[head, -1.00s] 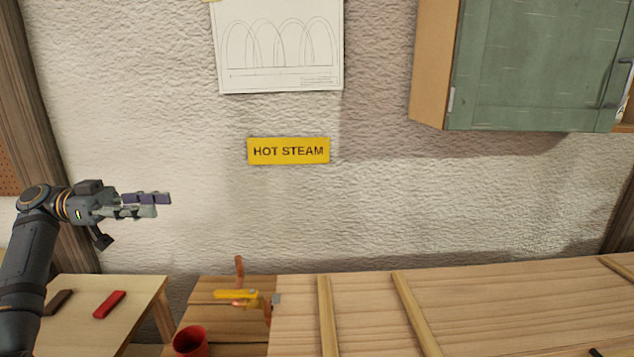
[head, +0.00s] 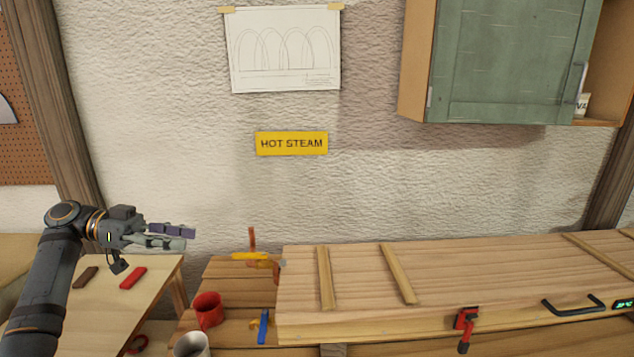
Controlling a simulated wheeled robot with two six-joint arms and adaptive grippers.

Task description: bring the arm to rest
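My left arm (head: 45,285) comes in from the left edge. My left gripper (head: 188,238) points right, above the light wooden table at the lower left. Its dark finger and its pale finger lie close together, seen nearly side-on, so the gap between them is unclear. I see nothing held in it. My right arm and gripper are not in view.
The light table (head: 105,307) carries a red block (head: 133,278) and a brown block (head: 86,278). A green cabinet (head: 510,65) hangs above.

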